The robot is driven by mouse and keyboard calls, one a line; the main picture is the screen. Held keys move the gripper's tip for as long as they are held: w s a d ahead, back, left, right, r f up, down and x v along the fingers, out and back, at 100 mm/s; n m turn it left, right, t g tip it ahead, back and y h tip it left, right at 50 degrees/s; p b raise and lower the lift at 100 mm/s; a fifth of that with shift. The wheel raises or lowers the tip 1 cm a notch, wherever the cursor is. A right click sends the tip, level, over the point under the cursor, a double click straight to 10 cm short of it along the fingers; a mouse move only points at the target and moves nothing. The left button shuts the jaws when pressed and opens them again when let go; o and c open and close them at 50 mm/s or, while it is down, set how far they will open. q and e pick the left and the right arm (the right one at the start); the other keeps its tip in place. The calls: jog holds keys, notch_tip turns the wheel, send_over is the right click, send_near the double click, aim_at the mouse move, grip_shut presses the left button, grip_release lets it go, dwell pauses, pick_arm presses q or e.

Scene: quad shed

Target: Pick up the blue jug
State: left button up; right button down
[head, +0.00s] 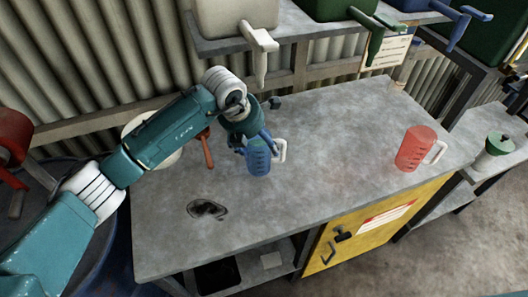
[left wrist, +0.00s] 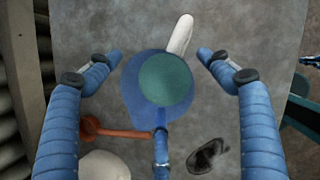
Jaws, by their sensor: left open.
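The blue jug (head: 258,163) stands upright on the grey workbench (head: 315,170), with its white handle to the right. My left gripper (head: 255,148) is directly over the jug and open, and its fingers partly hide the jug's upper part. In the left wrist view the jug (left wrist: 131,88) lies between the spread blue fingers, with a teal round area inside it and its pale handle pointing up. Gaps show between the jug and the two side fingers; whether the lower middle finger touches it I cannot tell.
A red jug (head: 413,150) stands at the bench's right end. An orange-red handled tool (head: 208,150) and a pale round item (head: 163,153) lie left of the blue jug. A dark stain (head: 206,208) marks the bench. A shelf with taps (head: 259,42) overhangs the back.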

pick_arm(q)
jog(key=c, duration=1.6)
jog(key=shift+r, duration=0.1)
jog(key=shift+c, duration=1.4)
